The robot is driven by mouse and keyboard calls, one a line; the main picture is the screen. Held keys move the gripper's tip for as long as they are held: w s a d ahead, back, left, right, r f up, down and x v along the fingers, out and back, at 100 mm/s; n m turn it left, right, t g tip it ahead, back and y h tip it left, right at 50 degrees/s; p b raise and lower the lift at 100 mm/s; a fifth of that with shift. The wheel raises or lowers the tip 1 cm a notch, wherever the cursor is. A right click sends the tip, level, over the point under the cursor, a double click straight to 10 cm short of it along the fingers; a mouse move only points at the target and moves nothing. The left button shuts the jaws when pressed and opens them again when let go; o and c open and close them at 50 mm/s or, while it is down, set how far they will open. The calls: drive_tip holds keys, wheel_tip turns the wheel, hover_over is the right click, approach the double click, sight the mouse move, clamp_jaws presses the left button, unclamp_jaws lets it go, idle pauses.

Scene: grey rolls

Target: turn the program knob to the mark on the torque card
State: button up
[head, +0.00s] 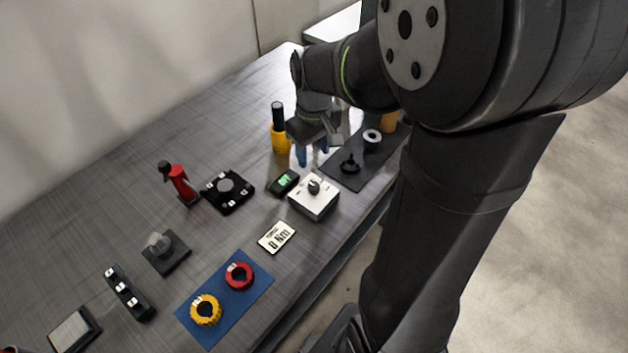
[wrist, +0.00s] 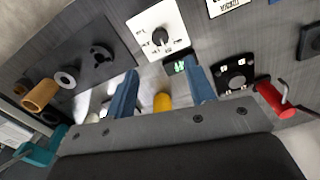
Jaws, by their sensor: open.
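The program knob (head: 314,187) is dark and sits on a white box (head: 318,207) with marks around it. In the wrist view the knob (wrist: 160,37) shows near the top, its pointer hard to read. The torque card (head: 277,238) reads "8 Nm" and lies flat on the bench, nearer the camera than the box; in the wrist view the card (wrist: 226,4) is cut off by the top edge. My gripper (head: 312,153) is open and empty, with blue fingers, beyond the box. In the wrist view my gripper (wrist: 163,84) has its fingers apart, short of the knob.
A small device with a green display (head: 284,182) stands left of the box. A yellow-and-black bottle-like item (head: 279,132) stands close to my gripper. A dark mat (head: 345,175) with a black part and a grey roll (head: 372,140) lies right.

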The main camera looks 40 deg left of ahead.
sight(314, 186)
wheel_tip(314, 186, down, 11)
drive_tip(key=shift+f, duration=0.2)
idle(0.3)
drive_tip(key=c, duration=1)
